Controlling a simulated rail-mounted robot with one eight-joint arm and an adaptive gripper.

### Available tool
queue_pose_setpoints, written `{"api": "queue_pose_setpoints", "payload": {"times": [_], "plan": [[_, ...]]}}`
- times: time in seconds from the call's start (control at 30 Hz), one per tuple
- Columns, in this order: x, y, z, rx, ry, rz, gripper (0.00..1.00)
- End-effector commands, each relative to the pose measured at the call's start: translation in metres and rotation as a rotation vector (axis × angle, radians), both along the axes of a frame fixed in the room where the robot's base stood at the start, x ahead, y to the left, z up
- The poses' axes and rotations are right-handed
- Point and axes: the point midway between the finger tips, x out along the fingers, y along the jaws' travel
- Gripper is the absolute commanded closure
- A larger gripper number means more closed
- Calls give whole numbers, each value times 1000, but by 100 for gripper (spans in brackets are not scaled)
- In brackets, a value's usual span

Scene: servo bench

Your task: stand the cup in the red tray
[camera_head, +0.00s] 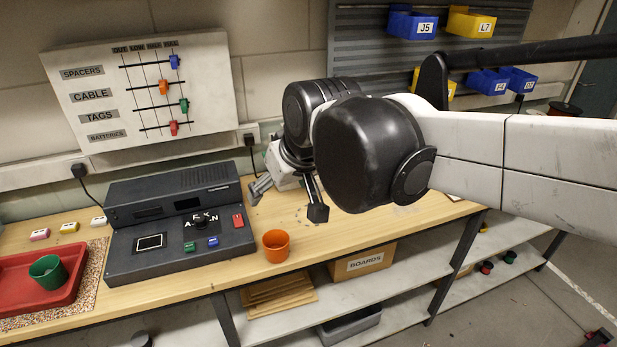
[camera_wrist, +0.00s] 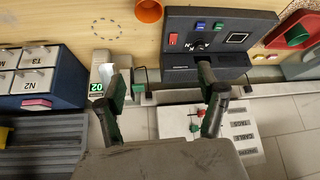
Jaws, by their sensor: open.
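An orange cup (camera_head: 276,246) stands upright on the wooden bench near its front edge, right of the dark console. It also shows at the top edge of the wrist view (camera_wrist: 149,11), partly cut off. The red tray (camera_head: 18,303) lies at the far left on a speckled mat. A green cup (camera_head: 48,272) is in it; I cannot tell surely whether it is upright or tilted. My gripper (camera_head: 289,200) is open over the back of the bench, behind and above the orange cup, apart from it. Its spread fingers (camera_wrist: 165,75) show nothing between them.
The dark console (camera_head: 182,262) with buttons stands between the orange cup and the red tray. Small labelled blocks (camera_head: 68,228) lie behind the tray. A wall board (camera_head: 150,90) hangs behind the console. In the wrist view, a blue drawer cabinet (camera_wrist: 70,75) stands left of my gripper.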

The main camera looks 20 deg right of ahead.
Motion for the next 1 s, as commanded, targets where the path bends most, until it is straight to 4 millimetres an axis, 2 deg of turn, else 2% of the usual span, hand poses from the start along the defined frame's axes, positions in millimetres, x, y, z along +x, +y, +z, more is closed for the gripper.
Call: {"api": "queue_pose_setpoints", "payload": {"times": [0.03, 0.2, 0.4, 0.6, 1.0], "plan": [[-16, -19, -5, 0, -3, -37, 29], [-62, -66, -22, 4, -16, -146, 29], [-104, -102, -46, 5, -26, -247, 29], [-121, -115, -57, 7, -31, -290, 29], [-122, -115, -63, 7, -32, -292, 29]]}}
